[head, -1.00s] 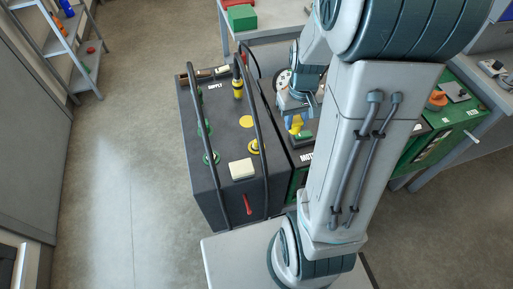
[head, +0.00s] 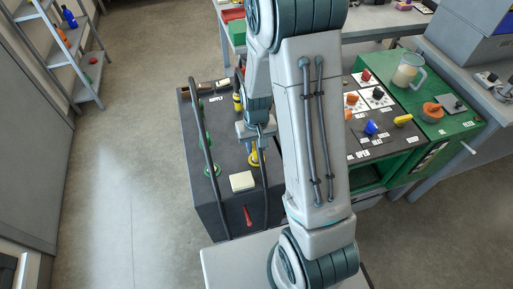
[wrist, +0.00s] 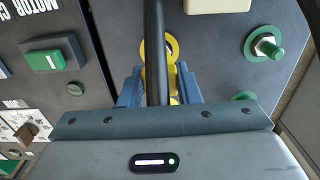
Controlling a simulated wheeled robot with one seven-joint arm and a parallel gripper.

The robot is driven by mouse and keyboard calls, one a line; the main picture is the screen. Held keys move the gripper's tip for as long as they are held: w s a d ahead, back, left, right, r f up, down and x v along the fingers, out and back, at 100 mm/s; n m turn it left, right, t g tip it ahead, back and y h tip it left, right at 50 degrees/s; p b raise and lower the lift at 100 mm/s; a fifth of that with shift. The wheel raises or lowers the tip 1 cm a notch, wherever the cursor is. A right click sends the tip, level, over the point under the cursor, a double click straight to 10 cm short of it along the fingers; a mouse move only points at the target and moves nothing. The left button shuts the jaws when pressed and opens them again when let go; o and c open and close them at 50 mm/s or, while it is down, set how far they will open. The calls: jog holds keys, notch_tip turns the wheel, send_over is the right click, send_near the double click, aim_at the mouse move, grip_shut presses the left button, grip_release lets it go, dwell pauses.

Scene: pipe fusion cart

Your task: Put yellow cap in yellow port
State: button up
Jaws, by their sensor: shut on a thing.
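My gripper (wrist: 158,88) is shut on the yellow cap (wrist: 174,98), which shows only in part between the blue fingers in the wrist view. The yellow port (wrist: 173,46), a yellow ring with a grey fitting in its middle, lies just beyond the fingertips. In the head view my gripper (head: 258,143) is over the dark cart top, close above the yellow port (head: 253,161). The cap cannot be told apart from the port there. A black rail hides part of both in the wrist view, so I cannot tell whether they touch.
The black rail (wrist: 155,40) of the cart runs close in front of the wrist camera, between the finger lines. A green port (wrist: 266,45) and a cream block (head: 242,181) are near. A green-sided bench with knobs (head: 371,127) stands to the right.

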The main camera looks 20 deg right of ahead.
aim_at(256, 150)
jog(key=shift+f, duration=1.25)
jog(key=shift+f, duration=0.15)
jog(key=shift+f, duration=0.15)
jog(key=o, duration=0.9)
jog(key=shift+o, duration=0.2)
jog(key=shift+r, duration=0.25)
